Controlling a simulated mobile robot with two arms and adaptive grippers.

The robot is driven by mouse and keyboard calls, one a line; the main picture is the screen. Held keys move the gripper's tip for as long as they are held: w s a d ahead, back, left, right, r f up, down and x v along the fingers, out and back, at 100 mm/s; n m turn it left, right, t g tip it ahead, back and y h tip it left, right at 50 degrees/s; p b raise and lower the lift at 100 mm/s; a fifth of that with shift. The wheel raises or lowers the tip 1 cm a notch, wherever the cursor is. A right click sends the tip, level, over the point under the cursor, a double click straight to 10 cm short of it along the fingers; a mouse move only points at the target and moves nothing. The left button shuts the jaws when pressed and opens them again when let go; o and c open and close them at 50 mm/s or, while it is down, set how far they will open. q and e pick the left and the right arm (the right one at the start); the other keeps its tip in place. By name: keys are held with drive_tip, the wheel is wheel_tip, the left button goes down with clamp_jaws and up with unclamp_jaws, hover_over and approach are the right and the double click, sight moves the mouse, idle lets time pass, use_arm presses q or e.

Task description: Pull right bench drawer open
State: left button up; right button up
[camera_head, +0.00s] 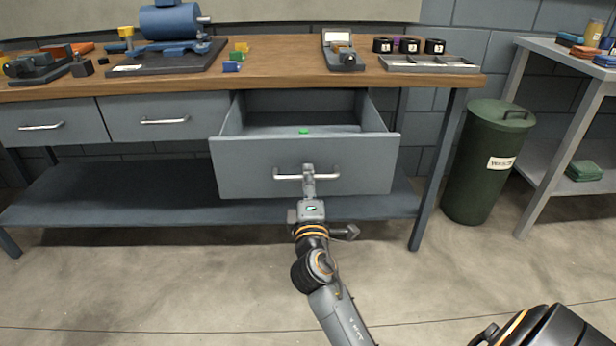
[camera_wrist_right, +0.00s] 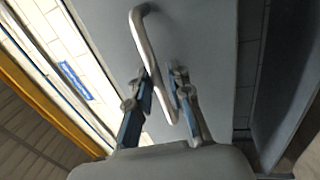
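The right bench drawer (camera_head: 240,165) is grey and stands well pulled out from under the wooden bench top. Its inside shows, with a small green block (camera_head: 303,131) in it. A silver bar handle (camera_head: 325,174) is on its front; the handle also shows in the wrist view (camera_wrist_right: 142,35). My right gripper (camera_head: 308,172) is at the middle of the handle. My left gripper is out of view.
Two closed drawers, a left one (camera_head: 50,122) and a middle one (camera_head: 165,118), are beside it. A lower shelf (camera_head: 110,190) runs beneath. A green waste bin (camera_head: 480,170) and a side rack (camera_head: 545,180) stand at the right. The floor in front is clear.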

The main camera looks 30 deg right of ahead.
drive_tip(key=v, duration=0.6)
drive_tip(key=shift+s+a, duration=0.25)
drive_tip(key=shift+s, duration=0.1)
drive_tip(key=shift+f, duration=0.1)
